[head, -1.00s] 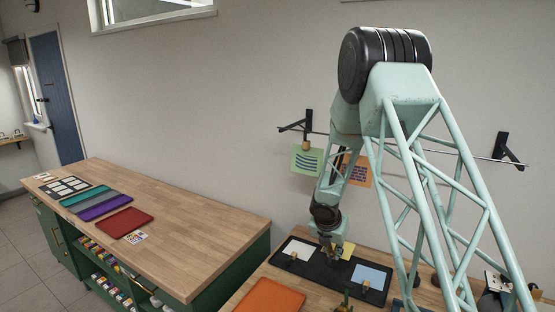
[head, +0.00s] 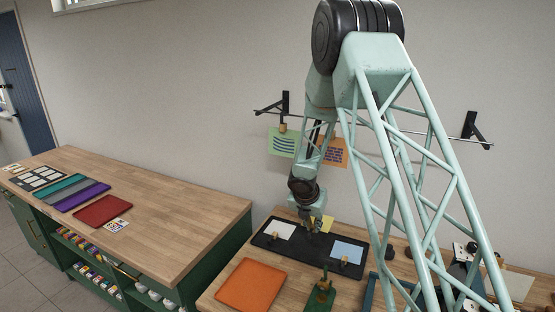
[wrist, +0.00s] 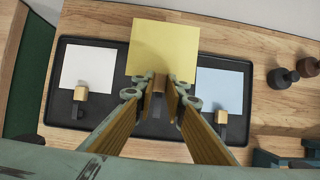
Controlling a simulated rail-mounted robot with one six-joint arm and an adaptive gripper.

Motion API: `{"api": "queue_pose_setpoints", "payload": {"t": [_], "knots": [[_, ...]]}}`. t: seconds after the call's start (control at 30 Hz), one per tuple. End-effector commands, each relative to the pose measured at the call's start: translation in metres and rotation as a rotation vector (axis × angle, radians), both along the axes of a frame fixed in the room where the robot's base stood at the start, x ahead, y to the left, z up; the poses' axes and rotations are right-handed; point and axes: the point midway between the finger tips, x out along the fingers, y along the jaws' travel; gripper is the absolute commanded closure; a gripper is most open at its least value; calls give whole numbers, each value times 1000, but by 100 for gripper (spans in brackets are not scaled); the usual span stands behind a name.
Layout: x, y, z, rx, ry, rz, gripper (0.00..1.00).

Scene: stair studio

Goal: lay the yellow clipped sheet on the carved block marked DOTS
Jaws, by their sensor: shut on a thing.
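The yellow clipped sheet (wrist: 163,48) is at my gripper in the wrist view, and a small yellow part of it shows in the head view (head: 327,224). My gripper (wrist: 160,88) is shut on its wooden clip (wrist: 158,84). In the head view my gripper (head: 314,226) is over the middle of the black tray (head: 270,241). The sheet overhangs the tray's far edge and looks larger than its neighbours; its exact height is unclear. I cannot make out a block marked DOTS in either view.
A white sheet (wrist: 88,68) and a pale blue sheet (wrist: 221,90), each with a clip, lie on either side. Dark knobbed objects (wrist: 283,80) stand right of the tray. An orange mat (head: 251,287) lies in front. Printed green (head: 281,143) and orange (head: 334,152) sheets hang behind.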

Motion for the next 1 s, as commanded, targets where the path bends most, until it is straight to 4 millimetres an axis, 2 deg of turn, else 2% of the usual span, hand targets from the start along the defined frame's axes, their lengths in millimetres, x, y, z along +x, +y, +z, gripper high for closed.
{"api": "queue_pose_setpoints", "payload": {"t": [0.27, 0.43, 0.73, 1.0], "knots": [[3, 8, 5, -1, -1, -52, 95], [5, 20, 13, 0, -2, -148, 95], [0, 66, 38, 2, -2, -454, 95], [-25, 123, 61, 0, -1, -748, 95]]}}
